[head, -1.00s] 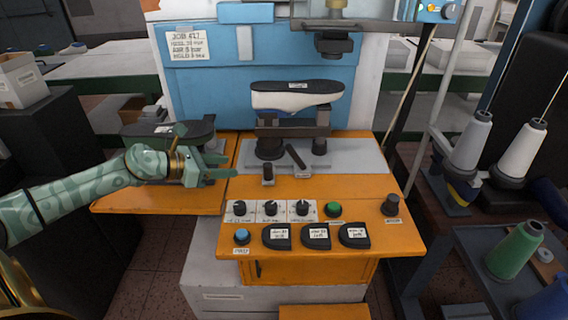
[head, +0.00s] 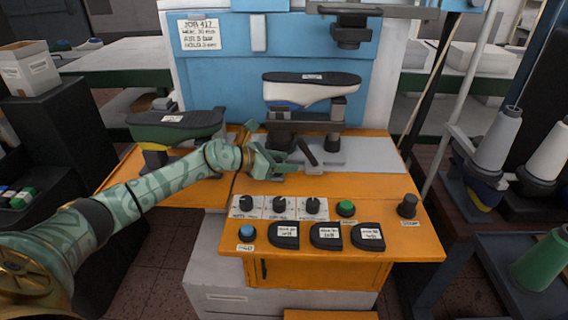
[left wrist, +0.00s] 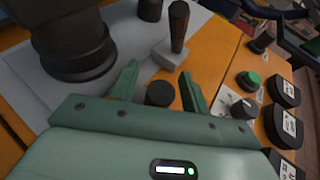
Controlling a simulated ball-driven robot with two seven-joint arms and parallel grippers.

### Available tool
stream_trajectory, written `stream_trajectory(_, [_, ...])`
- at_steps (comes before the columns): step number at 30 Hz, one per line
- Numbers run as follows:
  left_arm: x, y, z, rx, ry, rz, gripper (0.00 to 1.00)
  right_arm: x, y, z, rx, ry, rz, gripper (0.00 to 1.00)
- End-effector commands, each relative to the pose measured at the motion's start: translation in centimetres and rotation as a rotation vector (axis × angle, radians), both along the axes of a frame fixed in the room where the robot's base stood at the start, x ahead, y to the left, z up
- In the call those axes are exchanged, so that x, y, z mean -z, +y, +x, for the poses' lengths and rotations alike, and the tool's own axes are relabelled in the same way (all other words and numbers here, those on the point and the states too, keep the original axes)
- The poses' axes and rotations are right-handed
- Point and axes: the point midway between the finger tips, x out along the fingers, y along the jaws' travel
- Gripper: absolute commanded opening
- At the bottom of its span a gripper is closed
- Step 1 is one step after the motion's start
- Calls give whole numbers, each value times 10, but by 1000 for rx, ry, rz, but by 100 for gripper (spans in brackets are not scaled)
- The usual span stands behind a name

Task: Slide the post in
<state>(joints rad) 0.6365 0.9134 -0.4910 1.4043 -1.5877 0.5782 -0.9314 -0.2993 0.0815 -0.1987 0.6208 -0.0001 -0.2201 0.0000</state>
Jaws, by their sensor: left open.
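The short dark post (left wrist: 160,95) stands between the spread fingers of my left gripper (left wrist: 160,76) in the left wrist view, apparently untouched. In the head view my left gripper (head: 286,166) hides that post. A tilted black lever (head: 307,151) rises just beyond the fingertips. In the left wrist view the lever (left wrist: 178,28) stands on a grey block (left wrist: 171,55). A shoe last with a black sole (head: 312,89) is mounted above on a dark support with two columns. My right gripper does not show.
The orange bench (head: 415,240) carries several knobs, a green button (head: 345,208), a blue button (head: 248,231) and black labelled pads. A dark knob (head: 407,205) stands at right. A second last (head: 175,126) is at left. A press head (head: 350,30) hangs above.

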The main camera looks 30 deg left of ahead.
Motion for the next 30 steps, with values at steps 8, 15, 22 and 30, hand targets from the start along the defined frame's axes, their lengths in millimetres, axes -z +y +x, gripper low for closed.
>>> stream_trajectory(8, [0,0,1,0,0,0,38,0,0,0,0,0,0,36])
stream_trajectory(15, [0,0,0,0,0,0,0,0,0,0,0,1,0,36])
stream_trajectory(22, [-2,-11,6,1,-3,-1,0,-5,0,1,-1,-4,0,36])
stream_trajectory(30, [-6,-56,33,4,-6,-4,0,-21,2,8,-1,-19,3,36])
